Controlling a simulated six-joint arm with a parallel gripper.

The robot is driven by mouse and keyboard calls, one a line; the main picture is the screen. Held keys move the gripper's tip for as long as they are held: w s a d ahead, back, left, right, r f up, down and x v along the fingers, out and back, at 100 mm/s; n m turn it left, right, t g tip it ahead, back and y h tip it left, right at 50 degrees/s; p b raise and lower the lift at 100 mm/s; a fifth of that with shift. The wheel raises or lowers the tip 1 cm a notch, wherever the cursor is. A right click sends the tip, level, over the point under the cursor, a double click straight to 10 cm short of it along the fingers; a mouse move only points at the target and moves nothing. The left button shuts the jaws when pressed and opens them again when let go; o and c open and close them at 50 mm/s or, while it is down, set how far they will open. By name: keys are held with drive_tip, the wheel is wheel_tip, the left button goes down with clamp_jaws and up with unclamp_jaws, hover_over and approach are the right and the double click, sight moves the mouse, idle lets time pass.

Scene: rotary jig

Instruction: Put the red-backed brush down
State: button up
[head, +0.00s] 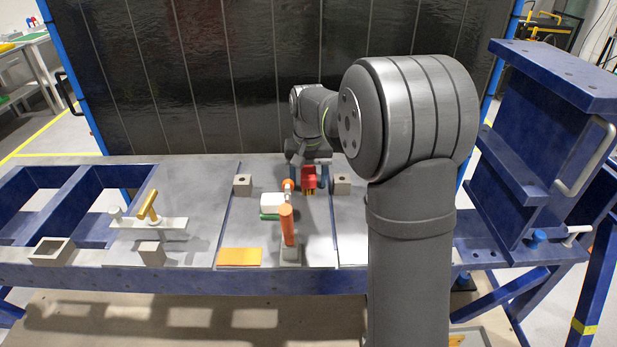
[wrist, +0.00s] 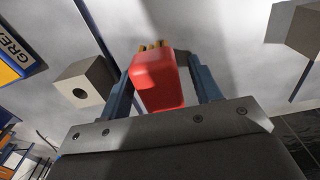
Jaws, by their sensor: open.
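The red-backed brush (head: 309,175) is near the back of the bench's middle plate, bristles down. It also shows in the wrist view (wrist: 157,82), with tan bristles at its far end. My gripper (head: 309,166) is over it, reaching down from behind. In the wrist view the two blue fingers of my gripper (wrist: 163,72) stand on either side of the brush, open, with the brush between them. I cannot tell whether a finger still touches it. The bristle tips appear at the plate surface, but contact is hard to make out.
Grey blocks with holes stand left (head: 242,184) and right (head: 342,184) of the brush. A white-and-green block (head: 272,206) and an upright orange-handled tool (head: 287,225) are in front. An orange plate (head: 240,257) lies at the front edge. A brass-handled fixture (head: 148,222) is left.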

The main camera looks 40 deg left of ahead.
sight(309, 171)
wheel_tip(309, 171, up, 12)
drive_tip(key=shift+r, duration=0.2)
idle(0.4)
wheel_tip(309, 171, down, 12)
drive_tip(key=shift+r, duration=1.65)
